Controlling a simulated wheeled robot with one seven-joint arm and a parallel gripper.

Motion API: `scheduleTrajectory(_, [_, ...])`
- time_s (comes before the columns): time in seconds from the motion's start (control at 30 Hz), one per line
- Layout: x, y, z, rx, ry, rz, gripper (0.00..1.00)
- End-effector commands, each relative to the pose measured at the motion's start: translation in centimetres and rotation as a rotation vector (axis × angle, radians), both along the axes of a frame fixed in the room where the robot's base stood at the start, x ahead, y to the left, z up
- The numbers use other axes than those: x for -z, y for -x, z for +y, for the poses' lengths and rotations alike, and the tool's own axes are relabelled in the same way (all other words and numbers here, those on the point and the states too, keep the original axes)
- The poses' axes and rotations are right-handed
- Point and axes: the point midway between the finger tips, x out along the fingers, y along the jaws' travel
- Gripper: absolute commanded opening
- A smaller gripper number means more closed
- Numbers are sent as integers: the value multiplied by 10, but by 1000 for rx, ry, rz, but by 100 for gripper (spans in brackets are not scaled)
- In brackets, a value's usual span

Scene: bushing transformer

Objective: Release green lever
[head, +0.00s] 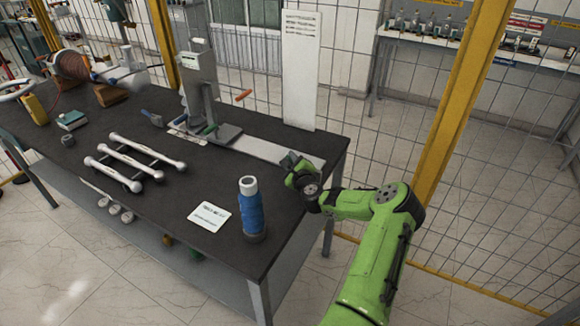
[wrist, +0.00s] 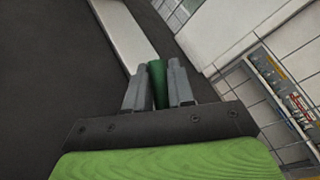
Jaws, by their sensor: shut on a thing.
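A grey upright press-like stand (head: 203,95) is on the dark table. A small dark green piece (head: 208,128) shows at its foot, and an orange-tipped lever (head: 243,96) sticks out to its right. My gripper (head: 290,160) is to the right of the stand, over the table's right end by a white strip. In the wrist view, my gripper's two grey fingers (wrist: 158,88) are shut on a dark green bar, the green lever (wrist: 158,77). The far end of that lever is hidden, and I cannot tell what it joins.
The white strip (head: 270,151) lies along the table's back edge, with a tall white panel (head: 300,70) behind it. A blue bottle (head: 250,210), a white card (head: 209,216) and white-ended bars (head: 130,162) are on the table (head: 170,205). Wire fencing and a yellow post (head: 455,110) stand behind.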

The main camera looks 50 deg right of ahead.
Motion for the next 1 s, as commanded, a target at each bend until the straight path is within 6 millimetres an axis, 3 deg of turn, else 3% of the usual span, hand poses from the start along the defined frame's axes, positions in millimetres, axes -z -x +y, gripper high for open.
scheduleTrajectory(0.03, [5,2,-1,2,-11,-35,0])
scheduleTrajectory(0.6, [-16,23,-7,1,-154,-527,0])
scheduleTrajectory(1.0, [-24,35,-10,2,-213,-728,0])
